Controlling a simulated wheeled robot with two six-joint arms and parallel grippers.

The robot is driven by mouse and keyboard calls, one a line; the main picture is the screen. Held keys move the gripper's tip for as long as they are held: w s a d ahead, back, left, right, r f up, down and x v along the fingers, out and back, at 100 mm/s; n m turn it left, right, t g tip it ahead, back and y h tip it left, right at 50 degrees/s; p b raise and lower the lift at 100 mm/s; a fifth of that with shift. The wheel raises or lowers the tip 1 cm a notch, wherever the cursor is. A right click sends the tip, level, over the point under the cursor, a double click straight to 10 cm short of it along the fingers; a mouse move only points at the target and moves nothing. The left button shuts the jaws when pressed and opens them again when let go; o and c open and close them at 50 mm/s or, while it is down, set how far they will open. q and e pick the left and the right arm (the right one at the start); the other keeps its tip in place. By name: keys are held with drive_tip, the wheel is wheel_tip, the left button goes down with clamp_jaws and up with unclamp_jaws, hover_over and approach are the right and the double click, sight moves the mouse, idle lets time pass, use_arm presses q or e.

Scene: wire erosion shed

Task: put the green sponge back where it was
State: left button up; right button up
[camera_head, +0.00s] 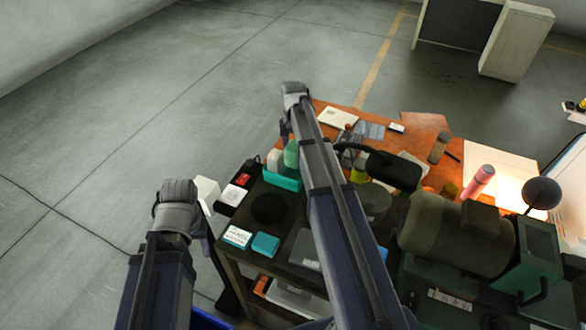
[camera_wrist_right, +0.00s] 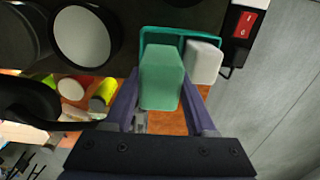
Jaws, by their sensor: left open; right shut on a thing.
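The green sponge (camera_wrist_right: 160,78) is upright between the fingers of my right gripper (camera_wrist_right: 160,108), which is shut on it. Its far end overlaps the opening of a teal tray (camera_wrist_right: 205,36), beside a white block (camera_wrist_right: 203,62) standing in that tray. I cannot tell whether the sponge touches the tray's floor. In the head view the sponge (camera_head: 291,153) shows just left of my right arm, at the back of the teal tray (camera_head: 283,181). My left gripper (camera_head: 206,243) is open and empty, low at the left end of the dark cart, partly hidden by its wrist.
A black round thing (camera_head: 268,208) and a teal block (camera_head: 265,245) lie in front. A black lamp head (camera_head: 392,171) is close right of my right arm. The floor at left is clear.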

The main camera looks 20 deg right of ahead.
sight(294, 162)
use_arm(q)
drive_tip(key=shift+f+b, duration=0.95)
drive_tip(key=shift+f, duration=0.6)
use_arm(e)
drive_tip(key=shift+f, duration=1.6)
use_arm(q)
drive_tip(key=shift+f, duration=0.1)
use_arm(e)
drive_tip(key=shift+f, duration=0.1)
use_arm(q)
wheel_tip(294, 162, down, 4)
drive_tip(key=b, duration=0.3)
drive_tip(key=shift+r+b, duration=0.25)
drive_tip(key=shift+b, duration=0.1)
use_arm(e)
wheel_tip(294, 162, down, 4)
drive_tip(key=shift+r, duration=0.25)
drive_tip(key=shift+s, duration=0.1)
drive_tip(key=shift+f, duration=0.15)
drive_tip(key=o, duration=1)
use_arm(q)
drive_tip(key=shift+f, duration=0.15)
use_arm(e)
drive_tip(key=shift+o, duration=0.2)
